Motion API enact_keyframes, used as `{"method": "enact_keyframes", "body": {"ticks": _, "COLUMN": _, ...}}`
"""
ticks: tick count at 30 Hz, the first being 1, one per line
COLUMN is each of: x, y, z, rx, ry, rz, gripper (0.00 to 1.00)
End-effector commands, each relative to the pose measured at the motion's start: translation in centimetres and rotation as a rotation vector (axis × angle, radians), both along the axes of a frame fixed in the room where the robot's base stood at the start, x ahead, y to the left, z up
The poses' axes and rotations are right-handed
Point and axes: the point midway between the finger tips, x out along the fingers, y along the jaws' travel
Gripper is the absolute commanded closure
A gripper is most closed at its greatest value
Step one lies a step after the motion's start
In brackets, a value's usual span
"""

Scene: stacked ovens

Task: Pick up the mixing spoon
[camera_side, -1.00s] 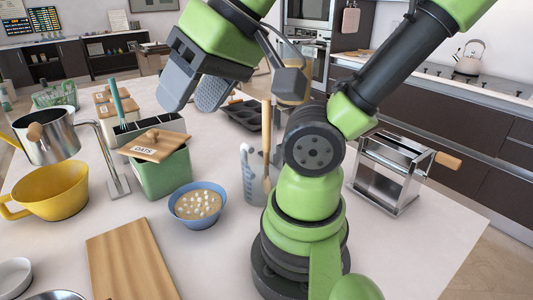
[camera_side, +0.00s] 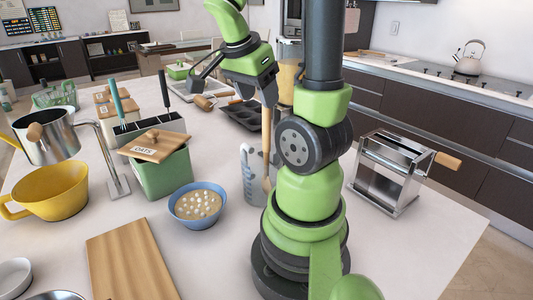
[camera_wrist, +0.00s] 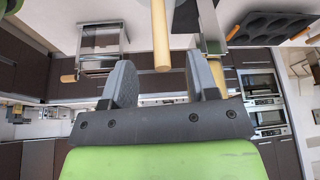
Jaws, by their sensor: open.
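The mixing spoon (camera_side: 267,140) has a pale wooden handle that stands upright from a clear measuring jug (camera_side: 254,185). Its lower end is hard to see inside the jug. My gripper (camera_side: 263,93) is over the top of the handle in the side view. In the wrist view, my gripper (camera_wrist: 160,72) is open, with its two grey fingers apart. The spoon handle's end (camera_wrist: 161,50) appears between the fingertips and seems not to touch either finger. I cannot tell its exact depth between them.
A muffin tin (camera_side: 243,114) lies behind the jug. A blue bowl (camera_side: 197,220) and a green oats canister (camera_side: 163,180) stand to the left. A metal pasta machine (camera_side: 385,180) stands right of my base. A cutting board (camera_side: 130,262) lies at front left.

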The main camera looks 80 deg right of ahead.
Motion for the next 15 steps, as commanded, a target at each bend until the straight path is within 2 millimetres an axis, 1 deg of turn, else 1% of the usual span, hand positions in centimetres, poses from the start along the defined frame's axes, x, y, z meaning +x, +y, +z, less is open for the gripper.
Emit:
{"method": "enact_keyframes", "body": {"ticks": 5, "x": -0.3, "y": -0.4, "z": -1.0, "rx": 0.002, "ry": 0.000, "rz": 0.000, "gripper": 0.46}}
{"method": "enact_keyframes", "body": {"ticks": 12, "x": -1.1, "y": -1.6, "z": -3.9, "rx": 0.004, "ry": 0.003, "rz": 0.000, "gripper": 0.46}}
{"method": "enact_keyframes", "body": {"ticks": 15, "x": -1.3, "y": -1.9, "z": -4.9, "rx": 0.003, "ry": 0.002, "rz": 0.002, "gripper": 0.46}}
